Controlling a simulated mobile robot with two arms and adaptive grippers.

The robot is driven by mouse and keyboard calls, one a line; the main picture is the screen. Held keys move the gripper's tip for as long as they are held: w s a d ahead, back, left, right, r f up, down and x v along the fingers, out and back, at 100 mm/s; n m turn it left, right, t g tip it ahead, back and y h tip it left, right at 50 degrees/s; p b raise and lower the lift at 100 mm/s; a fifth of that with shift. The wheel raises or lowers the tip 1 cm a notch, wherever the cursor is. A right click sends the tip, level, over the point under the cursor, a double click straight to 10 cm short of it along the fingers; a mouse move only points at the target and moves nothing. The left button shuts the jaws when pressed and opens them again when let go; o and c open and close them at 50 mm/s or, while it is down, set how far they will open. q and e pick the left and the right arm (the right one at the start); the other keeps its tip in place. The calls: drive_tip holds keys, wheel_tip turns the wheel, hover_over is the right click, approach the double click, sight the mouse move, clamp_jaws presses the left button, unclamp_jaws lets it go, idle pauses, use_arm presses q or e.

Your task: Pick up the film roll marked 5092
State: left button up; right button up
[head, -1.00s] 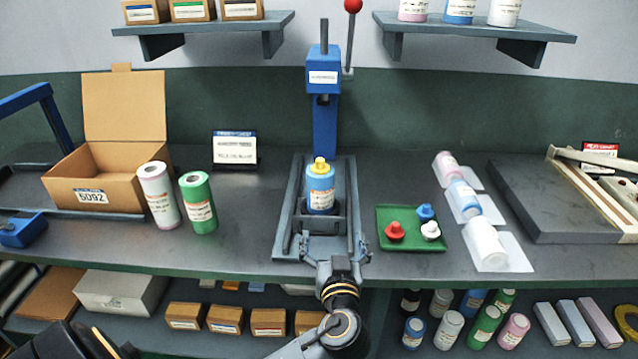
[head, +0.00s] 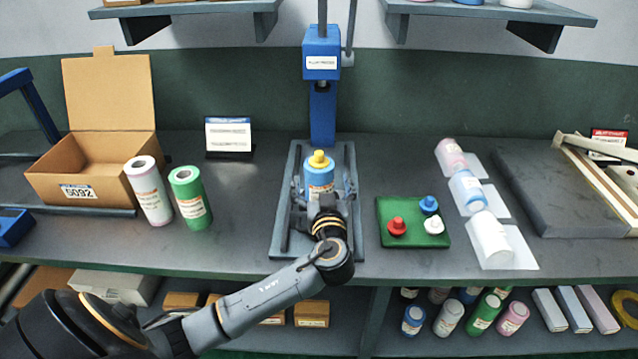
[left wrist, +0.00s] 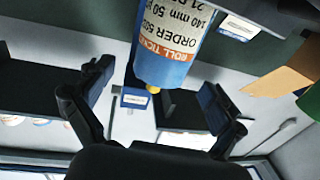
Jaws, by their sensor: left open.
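A blue film roll (head: 318,176) with a yellow top plug stands upright in the blue press (head: 321,62) at the middle of the bench. In the left wrist view the roll (left wrist: 172,45) shows its white and orange ticket. It reads "ORDER 50", with the rest of the number cut off. My left gripper (head: 322,200) is just in front of the roll. In the left wrist view its fingers (left wrist: 158,90) are spread, with the roll showing between and beyond them. Nothing is held. I cannot tell whether a finger touches the roll. My right gripper is out of view.
An open cardboard box (head: 95,172) marked 5092 stands at left, beside a pink-white roll (head: 148,192) and a green roll (head: 190,198). A green tray (head: 412,238) with red, blue and white plugs lies right of the press. Three rolls lie further right near a dark slab (head: 560,190).

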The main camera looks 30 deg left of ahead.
sight(320, 170)
use_arm(q)
drive_tip(key=shift+w+a+r+p, duration=0.7)
drive_tip(key=shift+w+a+p, duration=0.15)
drive_tip(key=shift+w+a+f, duration=0.3)
drive_tip(key=shift+w+a, duration=0.4)
drive_tip(key=shift+w, duration=0.15)
drive_tip(key=shift+w+a, duration=0.15)
drive_tip(key=shift+c, duration=0.7)
drive_tip(key=c, duration=1.8)
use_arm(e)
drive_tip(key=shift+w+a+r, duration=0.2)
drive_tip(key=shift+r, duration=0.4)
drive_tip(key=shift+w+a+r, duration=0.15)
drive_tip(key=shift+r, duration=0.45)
